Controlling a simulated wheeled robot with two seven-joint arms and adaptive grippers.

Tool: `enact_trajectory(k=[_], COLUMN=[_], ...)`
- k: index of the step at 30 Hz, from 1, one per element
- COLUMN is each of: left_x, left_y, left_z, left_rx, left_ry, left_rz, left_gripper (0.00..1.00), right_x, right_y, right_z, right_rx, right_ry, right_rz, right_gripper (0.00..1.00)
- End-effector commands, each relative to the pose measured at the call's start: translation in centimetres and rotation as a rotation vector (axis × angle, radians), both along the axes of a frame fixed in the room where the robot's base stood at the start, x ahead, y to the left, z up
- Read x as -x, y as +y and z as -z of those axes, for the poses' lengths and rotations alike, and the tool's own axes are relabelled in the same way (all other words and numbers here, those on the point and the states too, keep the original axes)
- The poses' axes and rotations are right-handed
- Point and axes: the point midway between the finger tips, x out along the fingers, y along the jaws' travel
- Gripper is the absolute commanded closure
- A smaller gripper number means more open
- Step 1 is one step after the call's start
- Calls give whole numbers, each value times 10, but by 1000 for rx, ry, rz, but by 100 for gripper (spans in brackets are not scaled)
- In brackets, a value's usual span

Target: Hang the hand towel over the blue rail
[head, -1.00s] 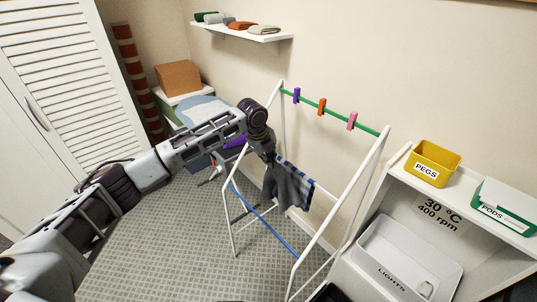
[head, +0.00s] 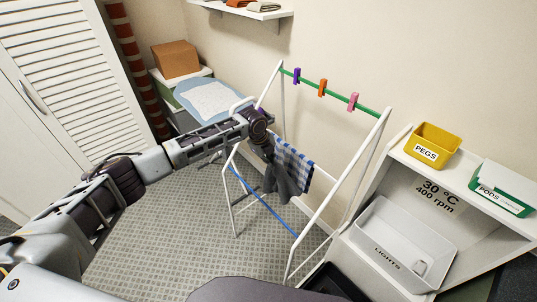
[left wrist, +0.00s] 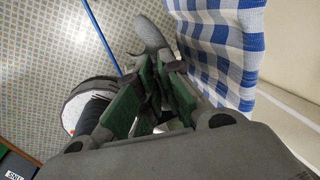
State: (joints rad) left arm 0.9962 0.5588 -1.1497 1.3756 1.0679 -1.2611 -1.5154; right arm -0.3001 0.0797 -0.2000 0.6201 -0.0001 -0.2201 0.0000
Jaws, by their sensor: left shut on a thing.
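The grey hand towel (head: 284,186) hangs from my left gripper (head: 268,152), which is shut on it. In the left wrist view, the towel (left wrist: 150,35) shows beyond the green finger pads (left wrist: 153,98). The blue rail (head: 262,204) runs low across the near side of the white drying rack. In the head view the towel's lower end is just above and right of the rail, and I see no drape over it. In the left wrist view the rail (left wrist: 101,38) passes left of the towel, with a gap between them. My right gripper is out of view.
A blue-and-white checked cloth (head: 293,160) hangs on the rack close behind the towel; it is close on the right in the wrist view (left wrist: 222,45). The rack's green rail (head: 340,95) carries three pegs. A shelf unit with a LIGHTS bin (head: 385,255) stands right. Floor left is clear.

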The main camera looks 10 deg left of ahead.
Motion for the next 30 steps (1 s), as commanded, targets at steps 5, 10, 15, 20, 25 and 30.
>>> enact_trajectory(k=[5,10,15,20,25,30], left_x=[0,0,0,0,0,0], left_y=[0,0,0,0,0,1], left_z=[17,34,50,60,69,77], left_rx=[0,0,0,-1,-1,1], left_ry=[0,1,0,0,0,-2], left_rz=[-1,-2,-1,-1,-1,-1], left_gripper=[100,100,100,100,100,100], right_x=[0,0,0,0,0,0], right_y=[0,0,0,0,0,0], right_z=[0,1,3,12,20,26], right_rx=[0,0,0,0,0,0], right_ry=[0,0,0,0,0,0], right_rz=[0,0,0,0,0,0], right_gripper=[50,50,50,50,50,50])
